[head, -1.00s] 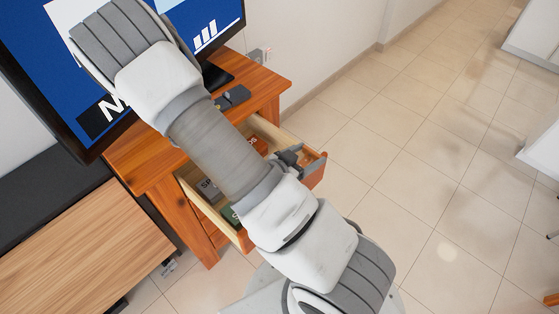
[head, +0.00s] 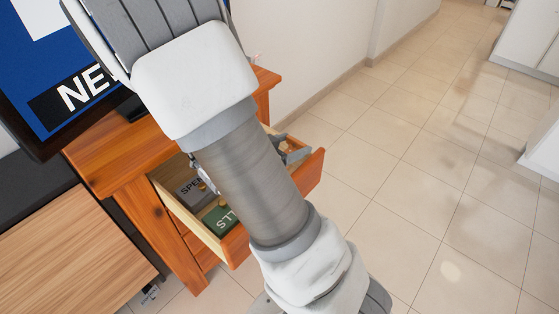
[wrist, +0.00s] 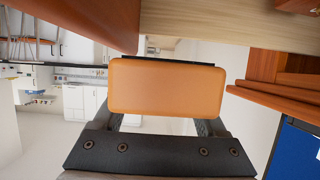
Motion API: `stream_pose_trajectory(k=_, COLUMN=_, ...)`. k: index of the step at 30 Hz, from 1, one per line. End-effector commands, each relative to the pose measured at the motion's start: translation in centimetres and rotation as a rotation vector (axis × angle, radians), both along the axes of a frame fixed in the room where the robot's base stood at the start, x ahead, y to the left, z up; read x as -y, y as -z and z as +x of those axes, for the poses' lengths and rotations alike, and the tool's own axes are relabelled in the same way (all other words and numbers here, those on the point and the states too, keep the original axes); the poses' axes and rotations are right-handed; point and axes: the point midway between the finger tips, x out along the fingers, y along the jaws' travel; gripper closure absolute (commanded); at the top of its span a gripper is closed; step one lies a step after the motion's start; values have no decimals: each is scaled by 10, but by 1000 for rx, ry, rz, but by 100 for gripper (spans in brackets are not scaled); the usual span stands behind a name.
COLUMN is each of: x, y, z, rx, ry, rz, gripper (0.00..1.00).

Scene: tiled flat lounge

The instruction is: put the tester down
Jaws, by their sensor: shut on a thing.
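The tester, seen as an orange-tan block with rounded corners (wrist: 167,86) and a dark edge, fills the middle of the wrist view. My gripper (wrist: 165,118) is shut on it, with dark fingers at its two sides. In the head view my arm hides most of the gripper and the tester; only grey parts show by the far right corner of the open drawer (head: 237,246). In the wrist view the drawer's wooden parts lie along the top edge, close to the tester. I cannot tell whether they touch.
The open drawer holds a grey box (head: 190,190) and a green box (head: 219,219) with lettering. It belongs to a wooden desk (head: 125,165) carrying a screen (head: 30,65). A wooden-fronted unit (head: 75,250) stands left. The tiled floor (head: 400,170) at right is clear.

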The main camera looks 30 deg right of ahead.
Motion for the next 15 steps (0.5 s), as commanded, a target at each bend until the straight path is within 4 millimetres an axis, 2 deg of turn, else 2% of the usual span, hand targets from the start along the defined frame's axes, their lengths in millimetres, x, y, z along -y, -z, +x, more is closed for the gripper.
stream_pose_trajectory(k=1, x=0, y=12, z=13, rx=0, ry=0, rz=-4, gripper=90)
stream_pose_trajectory(k=6, x=0, y=29, z=45, rx=1, ry=0, rz=-3, gripper=90)
stream_pose_trajectory(k=10, x=-1, y=34, z=56, rx=-1, ry=1, rz=-2, gripper=90)
stream_pose_trajectory(k=15, x=-1, y=44, z=58, rx=-3, ry=0, rz=-2, gripper=90)
